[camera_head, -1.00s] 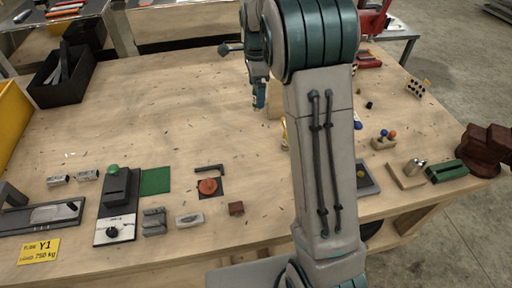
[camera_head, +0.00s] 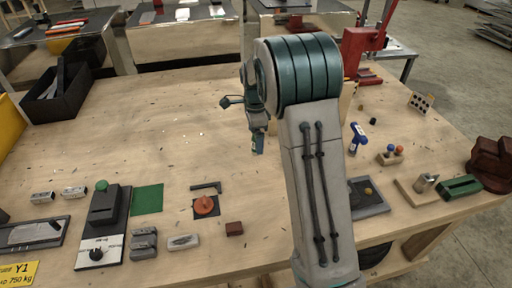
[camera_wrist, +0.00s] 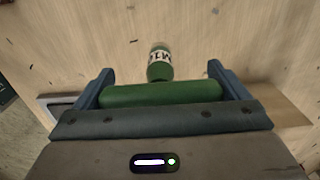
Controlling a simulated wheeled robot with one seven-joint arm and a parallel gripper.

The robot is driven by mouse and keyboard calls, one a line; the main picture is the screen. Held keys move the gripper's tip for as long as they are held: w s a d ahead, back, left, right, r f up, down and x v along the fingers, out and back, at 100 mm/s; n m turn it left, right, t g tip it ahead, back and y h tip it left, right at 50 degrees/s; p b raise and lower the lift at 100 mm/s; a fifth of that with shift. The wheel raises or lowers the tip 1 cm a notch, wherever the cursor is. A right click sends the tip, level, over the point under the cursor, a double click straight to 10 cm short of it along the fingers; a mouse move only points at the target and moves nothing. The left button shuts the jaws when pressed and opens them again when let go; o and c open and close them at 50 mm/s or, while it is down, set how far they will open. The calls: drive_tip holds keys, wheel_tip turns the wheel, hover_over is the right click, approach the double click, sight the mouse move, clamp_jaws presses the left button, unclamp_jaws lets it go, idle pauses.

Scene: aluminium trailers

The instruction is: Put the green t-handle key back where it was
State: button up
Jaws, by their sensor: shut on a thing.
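My gripper (camera_head: 258,148) is above the work table, left of my arm in the head view. In the wrist view its blue-grey fingers are shut on the green t-handle key (camera_wrist: 162,94). The key's green crossbar lies across between the fingers. Its stem points away from the wrist, with a white label bearing dark letters near its far end. The key cannot be made out in the head view. A blue t-handle key (camera_head: 357,138) stands on the table right of my arm. Part of the table behind my arm is hidden.
A pale wooden piece (camera_wrist: 285,108) lies right of the gripper in the wrist view. The table (camera_head: 170,125) is mostly clear at its middle left.

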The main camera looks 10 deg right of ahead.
drive_tip(key=shift+f+p, duration=0.3)
drive_tip(key=shift+f, duration=1.85)
drive_tip(key=shift+f, duration=0.25)
drive_tip(key=o, duration=1)
drive_tip(key=shift+o, duration=0.2)
wheel_tip(320, 180, up, 12)
drive_tip(key=shift+s+r+b, duration=0.1)
drive_tip(key=shift+r+b, duration=0.05)
drive_tip(key=shift+b, duration=0.5)
drive_tip(key=s+r+n+t, duration=0.2)
drive_tip(key=s+n, duration=1.6)
drive_tip(key=s, duration=1.2)
drive_tip(key=shift+r+t, duration=0.2)
drive_tip(key=shift+t, duration=0.5)
